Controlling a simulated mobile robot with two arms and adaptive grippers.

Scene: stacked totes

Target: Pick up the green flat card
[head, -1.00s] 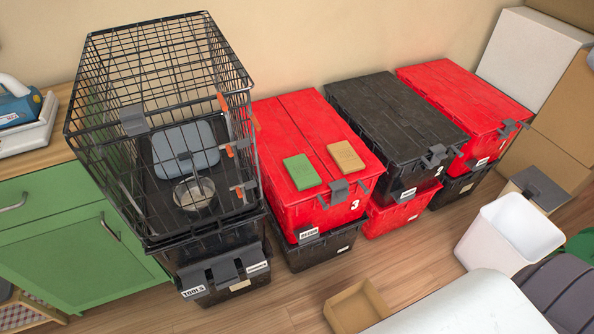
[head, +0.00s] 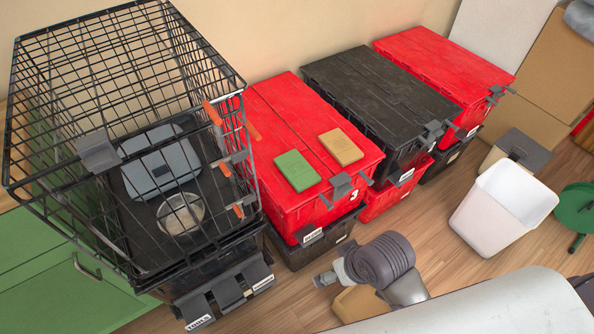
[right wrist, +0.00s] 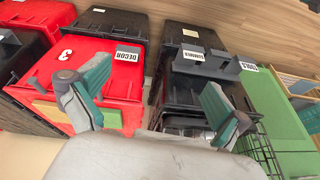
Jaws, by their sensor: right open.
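The green flat card (head: 297,171) lies flat on the red lid of the tote marked 3 (head: 281,120), near its front edge. In the right wrist view the green card (right wrist: 109,118) shows partly, behind one finger. My right gripper (right wrist: 155,80) is open, with its two teal-padded fingers apart and nothing between them. It is apart from the card. In the head view, part of my right arm shows low in the middle, in front of the totes. My left gripper is not in view.
A tan card (head: 341,147) lies just right of the green one. A wire cage (head: 115,100) stands close on the left. A grey latch (head: 341,185) sits at the red tote's front edge. A black-lidded tote (head: 380,95) stands to the right, and a white bin (head: 500,212) on the floor.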

